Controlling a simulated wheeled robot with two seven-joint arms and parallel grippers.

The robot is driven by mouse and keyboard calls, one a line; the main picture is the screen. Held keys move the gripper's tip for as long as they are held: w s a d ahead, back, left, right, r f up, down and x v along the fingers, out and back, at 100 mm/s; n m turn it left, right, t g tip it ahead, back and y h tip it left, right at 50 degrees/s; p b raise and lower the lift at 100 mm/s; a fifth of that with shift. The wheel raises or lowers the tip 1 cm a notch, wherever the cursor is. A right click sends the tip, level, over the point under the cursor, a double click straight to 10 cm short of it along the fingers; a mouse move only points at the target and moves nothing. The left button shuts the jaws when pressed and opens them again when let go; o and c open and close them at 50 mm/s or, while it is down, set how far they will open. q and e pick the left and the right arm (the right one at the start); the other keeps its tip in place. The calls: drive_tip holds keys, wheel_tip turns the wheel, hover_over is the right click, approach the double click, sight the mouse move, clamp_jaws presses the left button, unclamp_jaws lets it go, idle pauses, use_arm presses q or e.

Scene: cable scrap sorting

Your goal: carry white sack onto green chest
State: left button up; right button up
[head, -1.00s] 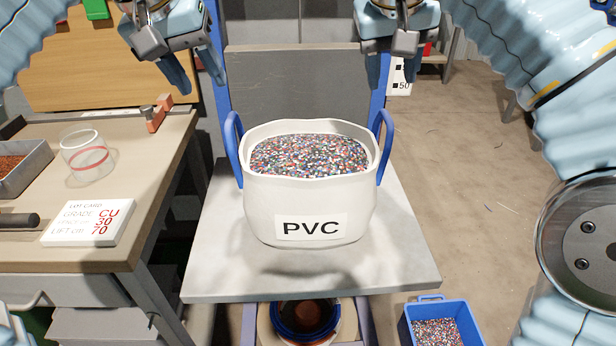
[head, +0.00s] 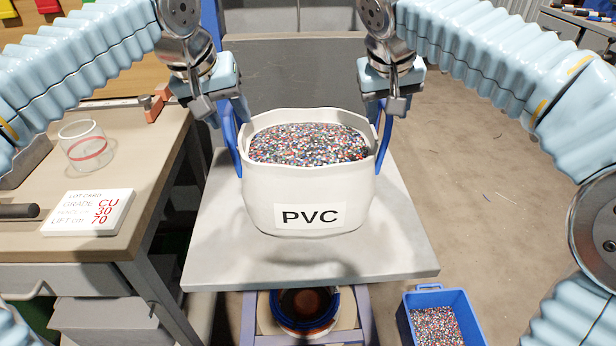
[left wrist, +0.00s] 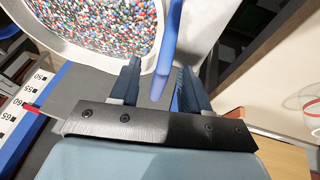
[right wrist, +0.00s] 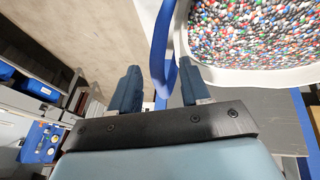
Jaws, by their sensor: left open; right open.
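The white sack (head: 308,190), labelled PVC and full of coloured granules, stands upright on a grey platform. A blue handle rises at its left (head: 229,145) and another at its right (head: 385,140). My left gripper (head: 228,110) is open at the left handle, which shows between its fingers in the left wrist view (left wrist: 160,85). My right gripper (head: 386,105) is open at the right handle, which shows between its fingers in the right wrist view (right wrist: 158,88). I cannot make out a green chest; only a green patch (head: 40,320) shows below the bench.
The grey platform (head: 225,260) has bare room around the sack. A wooden bench (head: 120,230) at the left carries a glass jar (head: 85,145) and a lot card (head: 85,212). A blue bin (head: 462,300) of granules stands on the floor at the lower right. Open floor lies right.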

use_arm(q)
drive_tip(key=shift+x, duration=1.05)
use_arm(e)
drive_tip(key=shift+x, duration=1.05)
use_arm(q)
clamp_jaws()
use_arm(e)
clamp_jaws()
use_arm(q)
drive_tip(key=shift+r, duration=0.15)
use_arm(e)
drive_tip(key=shift+r, duration=0.1)
